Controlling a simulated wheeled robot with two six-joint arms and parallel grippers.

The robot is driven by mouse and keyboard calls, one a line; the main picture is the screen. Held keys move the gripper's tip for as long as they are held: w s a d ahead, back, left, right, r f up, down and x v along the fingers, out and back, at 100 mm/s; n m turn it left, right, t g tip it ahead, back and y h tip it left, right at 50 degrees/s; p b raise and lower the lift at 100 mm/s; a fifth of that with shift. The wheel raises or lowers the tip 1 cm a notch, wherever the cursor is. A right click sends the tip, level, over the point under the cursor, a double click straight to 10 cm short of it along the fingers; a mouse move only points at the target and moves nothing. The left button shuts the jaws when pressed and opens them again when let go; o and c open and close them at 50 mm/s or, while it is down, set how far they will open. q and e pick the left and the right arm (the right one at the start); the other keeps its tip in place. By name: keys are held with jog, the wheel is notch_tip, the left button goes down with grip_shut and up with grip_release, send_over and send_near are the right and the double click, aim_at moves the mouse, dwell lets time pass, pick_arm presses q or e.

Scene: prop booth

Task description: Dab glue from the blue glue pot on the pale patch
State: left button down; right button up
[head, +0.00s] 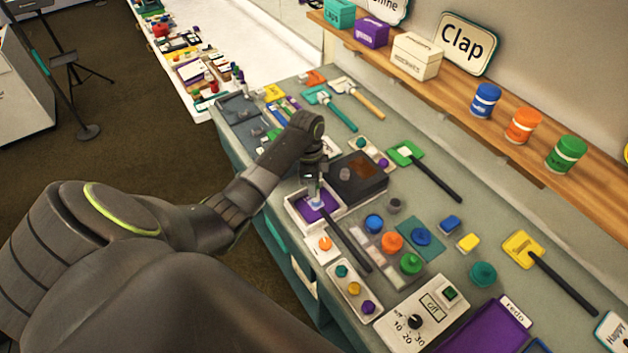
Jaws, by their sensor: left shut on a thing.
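My left gripper (313,184) reaches down over a white-rimmed tray (296,212) with a purple inside. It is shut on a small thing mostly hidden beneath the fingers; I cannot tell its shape. A pale patch (317,205) shows on the purple area, just below the fingertips; whether the held thing touches it is unclear. A black handle (347,243) runs from there toward the lower right. A round blue pot (374,223) stands to the right, beside an orange pot (392,243) and a green pot (410,264). My right gripper is not in view.
A dark box with a brown patch (366,168) sits just behind the tray. Green (404,153) and yellow (523,249) paddles lie to the right. A control box (422,318) stands in front. Blue (486,100), orange and green jars stand on the wall shelf.

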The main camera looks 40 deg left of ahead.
pick_arm(q)
jog(key=shift+s+a, duration=0.1)
jog(key=shift+s, duration=0.1)
jog(key=shift+w+d, duration=0.2)
jog(key=shift+w, duration=0.25)
jog(key=shift+p, duration=0.3)
jog(key=shift+s+a+p, duration=0.2)
jog(key=shift+s+p, duration=0.25)
jog(key=shift+p, duration=0.1)
jog(key=shift+w+d, duration=0.15)
jog(key=shift+w, duration=0.1)
dwell(0.4)
